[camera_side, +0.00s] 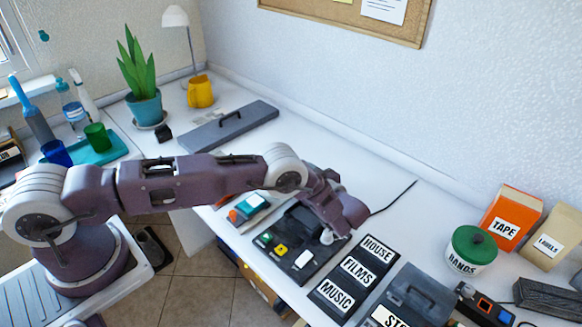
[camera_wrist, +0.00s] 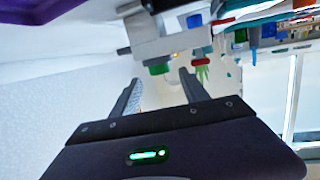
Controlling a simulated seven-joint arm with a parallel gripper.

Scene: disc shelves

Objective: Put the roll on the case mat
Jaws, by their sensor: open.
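My gripper (camera_side: 332,232) is at the end of the purple arm, low over the right part of a dark tray (camera_side: 268,240). In the wrist view its two dark fingers (camera_wrist: 160,88) are spread apart, with nothing clearly held between them. A small white rounded thing (camera_side: 327,237) shows right beside the fingers in the side view; it may be the roll, but I cannot tell. A dark board (camera_side: 317,296) labelled HOUSE, FILMS and MUSIC lies right of the tray. I cannot tell which surface is the case mat.
A grey lidded box (camera_side: 420,290) stands right of the labelled board. A grey case (camera_side: 228,127) lies farther back. The desk along the wall is mostly clear.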

